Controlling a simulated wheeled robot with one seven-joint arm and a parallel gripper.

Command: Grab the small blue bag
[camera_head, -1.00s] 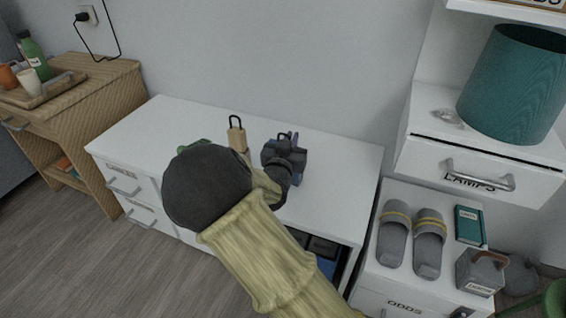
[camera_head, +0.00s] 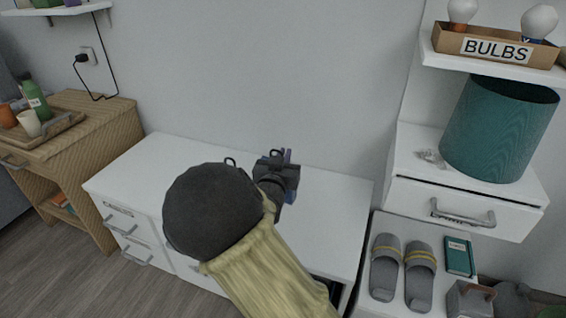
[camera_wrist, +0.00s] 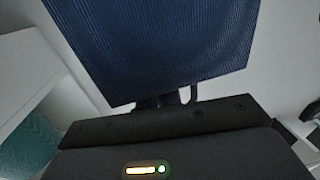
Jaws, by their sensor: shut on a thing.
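The small blue bag (camera_wrist: 155,45) fills the upper middle of the wrist view, dark blue with a ribbed weave. A handle loop shows at its lower edge, beside the fingers. My gripper (camera_wrist: 168,99) is shut on the bag at that edge. In the head view my gripper (camera_head: 277,172) is above the right part of the white desk (camera_head: 325,215). There the bag is mostly hidden behind the gripper, with only small bluish bits showing around it. Whether the bag is clear of the desk top is hard to tell.
To the right stand a teal cylinder (camera_head: 498,130) on a drawer unit, a box marked BULBS (camera_head: 495,47) on a shelf above, and grey slippers (camera_head: 386,268) below. A wooden side table (camera_head: 95,125) is at left. My arm hides the desk's middle.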

